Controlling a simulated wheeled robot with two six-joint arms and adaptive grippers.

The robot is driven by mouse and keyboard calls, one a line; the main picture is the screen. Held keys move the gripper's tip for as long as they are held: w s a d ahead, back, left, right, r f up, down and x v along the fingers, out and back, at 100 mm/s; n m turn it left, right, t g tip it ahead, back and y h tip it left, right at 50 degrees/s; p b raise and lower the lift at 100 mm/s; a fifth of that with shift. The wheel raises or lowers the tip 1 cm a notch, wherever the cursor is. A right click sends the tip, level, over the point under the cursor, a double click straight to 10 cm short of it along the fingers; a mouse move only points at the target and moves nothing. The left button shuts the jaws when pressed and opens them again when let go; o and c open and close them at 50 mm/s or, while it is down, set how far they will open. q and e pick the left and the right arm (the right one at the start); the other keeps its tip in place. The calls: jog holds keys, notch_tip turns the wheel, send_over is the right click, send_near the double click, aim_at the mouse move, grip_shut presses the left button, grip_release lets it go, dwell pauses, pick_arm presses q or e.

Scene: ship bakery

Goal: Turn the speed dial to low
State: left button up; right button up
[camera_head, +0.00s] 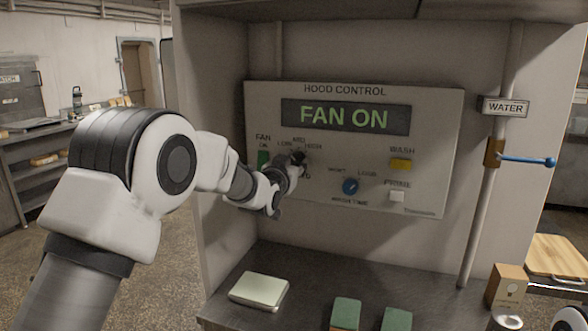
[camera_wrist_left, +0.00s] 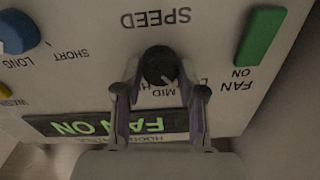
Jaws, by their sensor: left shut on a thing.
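The hood control panel (camera_head: 440,130) is on the back wall of the niche, with a lit display (camera_head: 345,117) reading FAN ON. The black speed dial (camera_head: 299,157) is at its left, under the LOW, MID and HIGH marks. My left gripper (camera_head: 290,166) is at the dial and hides part of it. In the left wrist view, upside down, the dial (camera_wrist_left: 159,62) is between the fingers of my left gripper (camera_wrist_left: 160,84), which is shut on it. A pale pointer mark on the dial seems to face between MID and LOW. My right gripper is not seen.
Near the dial are the green fan switch (camera_head: 264,158), blue wash time knob (camera_head: 350,186), yellow wash button (camera_head: 401,164) and a white button (camera_head: 397,196). A blue-handled water valve (camera_head: 527,160) is at right. A pale box (camera_head: 259,291) lies on the counter below.

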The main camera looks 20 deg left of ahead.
pick_arm(q)
jog(key=shift+n, duration=0.8)
jog(key=o, duration=1.2)
jog(key=shift+c, duration=0.2)
jog(key=s, duration=1.2)
jog(key=shift+a, duration=0.2)
jog(key=shift+f, duration=0.1)
